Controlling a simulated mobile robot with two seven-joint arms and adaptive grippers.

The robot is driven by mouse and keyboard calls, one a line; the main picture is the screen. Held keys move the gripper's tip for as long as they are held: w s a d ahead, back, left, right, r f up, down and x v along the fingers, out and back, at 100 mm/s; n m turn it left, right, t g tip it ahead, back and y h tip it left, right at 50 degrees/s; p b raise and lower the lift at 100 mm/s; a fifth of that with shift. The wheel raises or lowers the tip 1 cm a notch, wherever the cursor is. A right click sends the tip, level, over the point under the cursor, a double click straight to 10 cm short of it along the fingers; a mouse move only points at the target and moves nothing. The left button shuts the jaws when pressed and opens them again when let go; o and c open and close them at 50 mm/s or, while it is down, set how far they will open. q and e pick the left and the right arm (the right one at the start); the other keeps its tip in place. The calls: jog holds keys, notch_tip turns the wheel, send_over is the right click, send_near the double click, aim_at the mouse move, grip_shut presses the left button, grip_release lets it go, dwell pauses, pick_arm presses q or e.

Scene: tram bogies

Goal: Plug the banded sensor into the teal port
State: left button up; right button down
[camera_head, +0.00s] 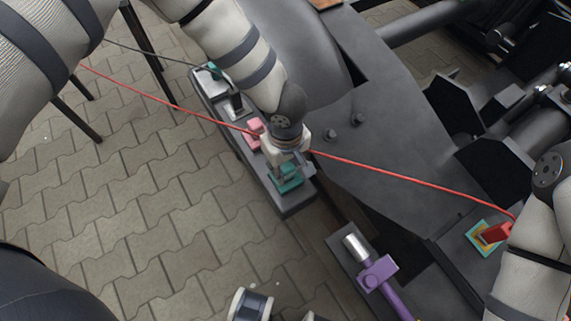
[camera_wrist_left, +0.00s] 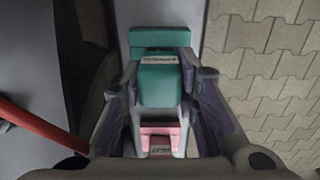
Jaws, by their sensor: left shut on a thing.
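My left gripper (camera_head: 285,158) points down over the near end of a dark grey rail (camera_head: 293,208). The teal port (camera_head: 285,182) is on the rail directly below the fingers. In the left wrist view the labelled teal port (camera_wrist_left: 155,60) shows between and beyond the fingers of my left gripper (camera_wrist_left: 160,100). Whether the held piece touches the port cannot be told. My right arm is at the right edge; its gripper is not visible.
A pink port (camera_head: 254,130) is beside the gripper on the rail; a white block (camera_head: 212,84) is at its far end. A red cable (camera_head: 400,180) crosses behind the gripper to a red piece (camera_head: 495,232). A purple piece (camera_head: 377,273) lies nearby. Paving is left.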

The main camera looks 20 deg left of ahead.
pick_arm(q)
jog(key=shift+f, duration=0.5)
jog(key=o, duration=1.1)
jog(key=shift+o, duration=0.2)
notch_tip(320, 180, up, 12)
jog(key=shift+r, duration=0.1)
